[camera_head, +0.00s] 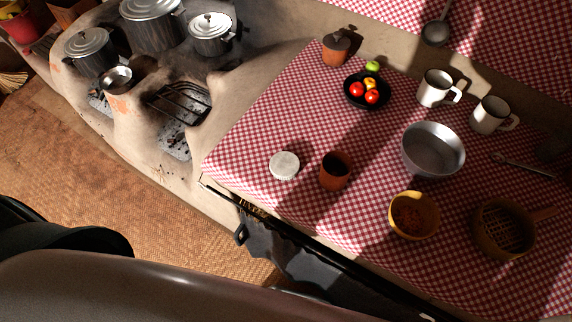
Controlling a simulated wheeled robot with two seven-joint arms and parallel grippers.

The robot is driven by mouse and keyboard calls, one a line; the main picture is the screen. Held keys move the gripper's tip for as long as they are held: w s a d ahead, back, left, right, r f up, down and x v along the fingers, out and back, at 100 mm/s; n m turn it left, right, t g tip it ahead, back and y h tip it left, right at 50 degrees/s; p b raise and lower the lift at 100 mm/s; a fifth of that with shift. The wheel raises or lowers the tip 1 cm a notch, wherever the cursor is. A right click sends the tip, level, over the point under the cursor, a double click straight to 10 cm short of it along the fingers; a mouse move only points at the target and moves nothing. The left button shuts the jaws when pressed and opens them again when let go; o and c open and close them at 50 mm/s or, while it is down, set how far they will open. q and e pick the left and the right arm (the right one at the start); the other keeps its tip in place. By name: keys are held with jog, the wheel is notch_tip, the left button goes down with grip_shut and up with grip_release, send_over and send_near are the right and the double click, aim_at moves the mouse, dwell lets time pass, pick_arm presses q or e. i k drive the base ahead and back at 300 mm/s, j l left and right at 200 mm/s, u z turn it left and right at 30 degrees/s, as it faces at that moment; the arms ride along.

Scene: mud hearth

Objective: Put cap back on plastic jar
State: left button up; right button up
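A round whitish disc, likely the cap (284,165), lies flat on the red checked tablecloth near the table's left front edge. A small reddish-brown cylinder with a dark open top, likely the plastic jar (334,172), stands upright just to its right. The two are apart, with a narrow strip of cloth between them. The jar's mouth is uncovered and its inside is too dark to read. Neither of my grippers shows in the head view, and nothing touches the cap or the jar.
An orange bowl (414,215), a metal bowl (433,150), a sieve (505,229) and two mugs (436,88) stand right of the jar. A black fruit bowl (354,100) and a brown lidded pot (335,50) are behind. The hearth (230,100) is left. Cloth behind the cap is clear.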

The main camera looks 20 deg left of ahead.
aim_at(336, 166)
jog(key=z, duration=0.7)
jog(key=k+j+z, duration=0.1)
jog(key=j+z, duration=0.3)
jog(key=k+j+z, duration=0.1)
jog(key=j+z, duration=0.3)
jog(key=k+j+z, duration=0.2)
jog(key=z, duration=0.25)
jog(key=k+j+z, duration=0.3)
jog(key=k+j, duration=0.95)
